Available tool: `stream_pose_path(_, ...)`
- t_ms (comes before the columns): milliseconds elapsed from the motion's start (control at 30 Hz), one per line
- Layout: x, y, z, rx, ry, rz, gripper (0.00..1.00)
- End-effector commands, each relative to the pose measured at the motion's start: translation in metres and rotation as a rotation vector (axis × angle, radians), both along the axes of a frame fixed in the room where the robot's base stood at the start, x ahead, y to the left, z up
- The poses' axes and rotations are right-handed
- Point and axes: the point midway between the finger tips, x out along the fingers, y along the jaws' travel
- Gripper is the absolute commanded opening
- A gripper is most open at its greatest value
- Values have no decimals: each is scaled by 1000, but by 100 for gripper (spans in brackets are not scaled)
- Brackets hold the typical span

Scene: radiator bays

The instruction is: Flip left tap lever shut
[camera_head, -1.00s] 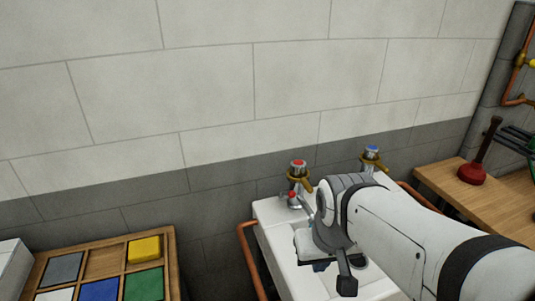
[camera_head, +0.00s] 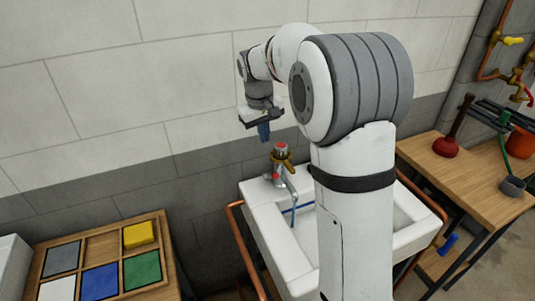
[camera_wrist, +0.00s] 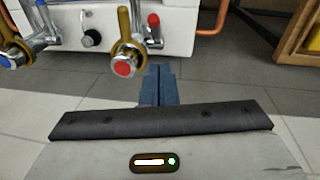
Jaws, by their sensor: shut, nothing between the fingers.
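The left tap (camera_head: 281,151) has a red cap, a brass lever (camera_head: 285,160) and a chrome body, and stands at the back left of the white sink (camera_head: 250,190). In the wrist view the red cap (camera_wrist: 124,68) is left of my fingers, with the brass lever (camera_wrist: 123,27) running up the picture from it. My gripper (camera_head: 264,138) is shut and empty, pointing down, above and slightly left of the tap in the head view. Its blue fingers (camera_wrist: 158,75) also show in the wrist view, apart from the tap.
The blue-capped tap (camera_wrist: 8,60) is at the wrist view's left edge; my arm hides it in the head view. A red knob (camera_wrist: 153,20) sits beside the red-capped tap. Copper pipe (camera_head: 240,240) flanks the sink. A tray (camera_head: 103,247) of coloured blocks stands left; a bench with a plunger (camera_head: 447,145), right.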

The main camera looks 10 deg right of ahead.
Motion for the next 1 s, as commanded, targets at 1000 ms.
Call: stream_pose_path(1000,41,-2,-60,-21,24,34,0)
